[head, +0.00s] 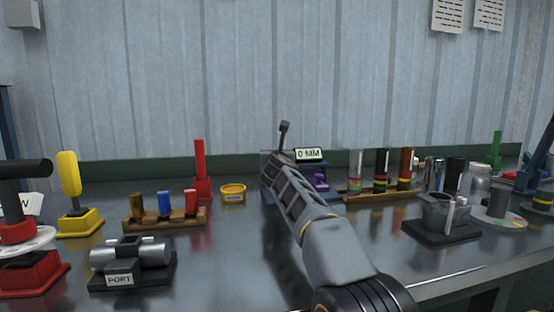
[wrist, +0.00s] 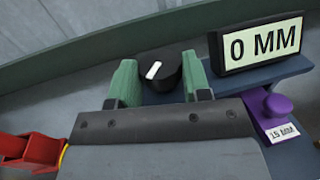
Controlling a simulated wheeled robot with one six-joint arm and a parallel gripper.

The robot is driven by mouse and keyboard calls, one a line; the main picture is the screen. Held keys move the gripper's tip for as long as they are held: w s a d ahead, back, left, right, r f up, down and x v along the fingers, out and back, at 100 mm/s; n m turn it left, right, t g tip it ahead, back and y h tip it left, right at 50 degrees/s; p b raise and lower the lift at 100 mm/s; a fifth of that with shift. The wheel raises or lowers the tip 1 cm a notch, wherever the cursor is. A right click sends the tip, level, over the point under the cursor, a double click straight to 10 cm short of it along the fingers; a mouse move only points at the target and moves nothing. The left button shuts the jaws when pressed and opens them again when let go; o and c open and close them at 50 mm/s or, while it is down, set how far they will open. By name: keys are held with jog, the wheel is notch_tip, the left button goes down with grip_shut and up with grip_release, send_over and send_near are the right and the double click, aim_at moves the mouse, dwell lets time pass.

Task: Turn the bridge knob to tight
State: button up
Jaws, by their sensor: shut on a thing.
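The black knob (wrist: 158,70) with a white pointer line sits between the two green fingers of my gripper (wrist: 157,82) in the wrist view. The fingers are shut on its left and right sides. The white line points up and slightly right in that view. A display (wrist: 262,43) right of the knob reads 0 MM; it also shows at the back of the bench in the head view (head: 309,154). In the head view my arm covers the knob and fingers. No tight marking is readable.
A purple piece (wrist: 272,104) labelled 15 MM stands right of the knob, below the display. A red part (wrist: 30,150) is at lower left. On the bench, a yellow ring (head: 233,192) lies left of my arm and a wooden rack (head: 380,193) stands right.

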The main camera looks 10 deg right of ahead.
jog(key=o, duration=0.7)
jog(key=shift+a, duration=0.1)
jog(key=shift+c, duration=0.2)
jog(key=shift+s, duration=0.15)
jog(key=s+a+b, duration=0.2)
jog(key=s, duration=1.1)
jog(key=shift+s+a, duration=0.15)
jog(key=shift+a, duration=0.15)
